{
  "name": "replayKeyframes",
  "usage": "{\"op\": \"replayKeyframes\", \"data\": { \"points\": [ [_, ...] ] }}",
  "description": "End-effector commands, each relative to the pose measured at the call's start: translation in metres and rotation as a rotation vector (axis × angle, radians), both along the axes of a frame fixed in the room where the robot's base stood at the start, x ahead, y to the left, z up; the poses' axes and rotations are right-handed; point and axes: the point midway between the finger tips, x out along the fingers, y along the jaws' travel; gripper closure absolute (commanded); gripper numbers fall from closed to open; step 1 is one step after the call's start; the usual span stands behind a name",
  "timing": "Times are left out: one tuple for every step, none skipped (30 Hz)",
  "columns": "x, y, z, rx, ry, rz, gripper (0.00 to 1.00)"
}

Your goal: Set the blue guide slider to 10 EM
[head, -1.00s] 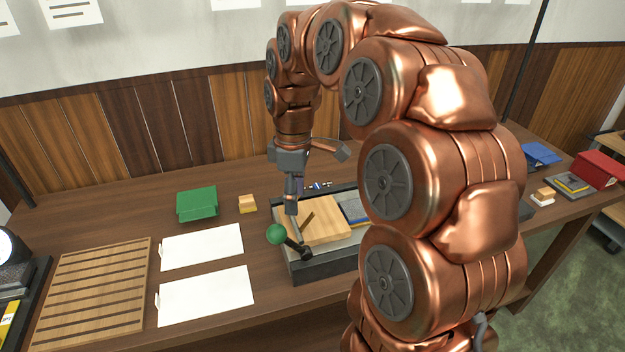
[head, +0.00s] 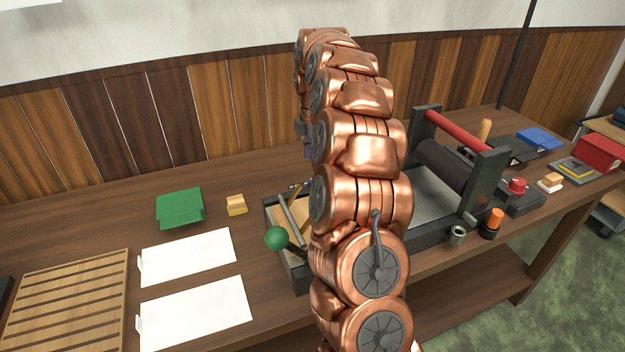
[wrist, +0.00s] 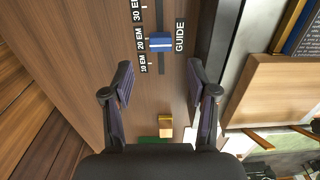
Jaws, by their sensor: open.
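The blue guide slider (wrist: 160,42) sits on a dark track marked GUIDE, level with the 20 EM label (wrist: 140,38) in the wrist view. The 10 EM label (wrist: 143,63) lies a little nearer my gripper along the track, and the 30 EM label is farther off. My gripper (wrist: 161,76) is open and empty. Its two fingers stand either side of the track's line, with the slider ahead of the tips and between them sideways. No contact shows. In the head view my arm hides most of the gripper and the slider.
The press bed (head: 298,275) holds a wooden block and stands close beside the guide; a raised dark edge (wrist: 213,60) runs right of the right finger. A green-knobbed lever (head: 276,238), yellow block (head: 236,205) and green holder (head: 180,208) stand nearby. White sheets lie at left.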

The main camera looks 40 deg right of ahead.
Motion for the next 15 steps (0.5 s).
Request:
{"op": "replayKeyframes", "data": {
  "points": [
    [0.0, 0.0, -0.002, 0.0, 0.001, 0.0, 0.42],
    [0.0, 0.0, -0.004, 0.0, 0.0, 0.0, 0.42],
    [0.0, 0.0, -0.008, 0.0, 0.001, 0.0, 0.42],
    [0.0, 0.001, -0.01, 0.0, 0.002, 0.0, 0.42],
    [-0.001, 0.001, -0.014, 0.002, 0.003, 0.0, 0.42],
    [-0.001, 0.001, -0.018, 0.002, 0.005, 0.0, 0.42],
    [-0.002, 0.001, -0.022, 0.002, 0.005, 0.0, 0.42],
    [-0.001, 0.001, -0.027, 0.002, 0.005, 0.0, 0.42],
    [-0.001, 0.001, -0.033, 0.002, 0.005, -0.001, 0.42],
    [-0.002, 0.001, -0.037, 0.002, 0.005, -0.001, 0.42],
    [-0.002, 0.0, -0.041, 0.002, 0.005, -0.002, 0.42],
    [-0.002, 0.0, -0.046, 0.002, 0.004, -0.003, 0.42],
    [-0.001, 0.0, -0.051, 0.001, 0.003, -0.003, 0.42],
    [-0.001, 0.0, -0.055, 0.0, 0.002, -0.003, 0.42],
    [-0.002, 0.0, -0.06, 0.002, 0.004, -0.004, 0.42]
  ]
}}
